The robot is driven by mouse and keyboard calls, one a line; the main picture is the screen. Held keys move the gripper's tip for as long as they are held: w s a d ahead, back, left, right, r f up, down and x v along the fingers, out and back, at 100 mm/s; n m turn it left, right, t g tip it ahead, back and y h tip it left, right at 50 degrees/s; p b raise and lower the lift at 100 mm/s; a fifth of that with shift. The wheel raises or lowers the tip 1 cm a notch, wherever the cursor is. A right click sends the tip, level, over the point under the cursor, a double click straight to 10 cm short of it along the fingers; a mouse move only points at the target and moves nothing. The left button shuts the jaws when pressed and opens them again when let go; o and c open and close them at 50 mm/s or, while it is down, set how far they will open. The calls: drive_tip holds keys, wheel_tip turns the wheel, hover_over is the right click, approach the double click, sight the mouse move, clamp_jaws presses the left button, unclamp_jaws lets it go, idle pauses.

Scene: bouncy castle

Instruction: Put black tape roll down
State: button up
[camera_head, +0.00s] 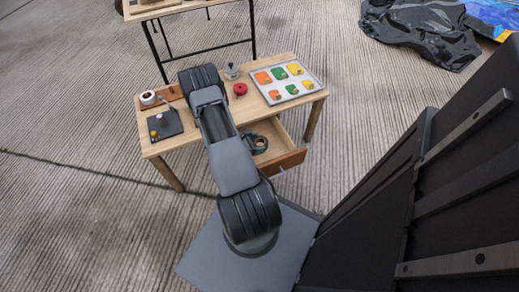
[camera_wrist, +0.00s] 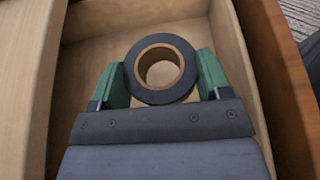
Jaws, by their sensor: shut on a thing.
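The black tape roll (camera_wrist: 135,83) has a brown cardboard core and sits between the two green fingers of my gripper (camera_wrist: 161,80) in the wrist view. The fingers press on its left and right sides. The roll and fingertips are over or inside the open wooden drawer (camera_wrist: 198,31). I cannot tell whether the roll touches the drawer floor. In the head view the roll (camera_head: 259,143) shows dark in the open drawer (camera_head: 285,163) at the table's front, beside my arm.
The wooden table (camera_head: 215,131) carries a tray with colored shapes (camera_head: 304,89), a red object (camera_head: 240,89), a small metal pot (camera_head: 231,72), a white roll (camera_head: 148,98) and a black board (camera_head: 157,130). Another table (camera_head: 190,47) stands behind. Drawer walls rise close around my fingers.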

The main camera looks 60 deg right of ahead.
drive_tip(key=shift+s+d+f, duration=0.2)
drive_tip(key=shift+d+f, duration=0.2)
drive_tip(key=shift+f, duration=0.1)
drive_tip(key=shift+d+f+b, duration=0.2)
drive_tip(key=shift+f+b, duration=0.85)
drive_tip(key=shift+f, duration=0.65)
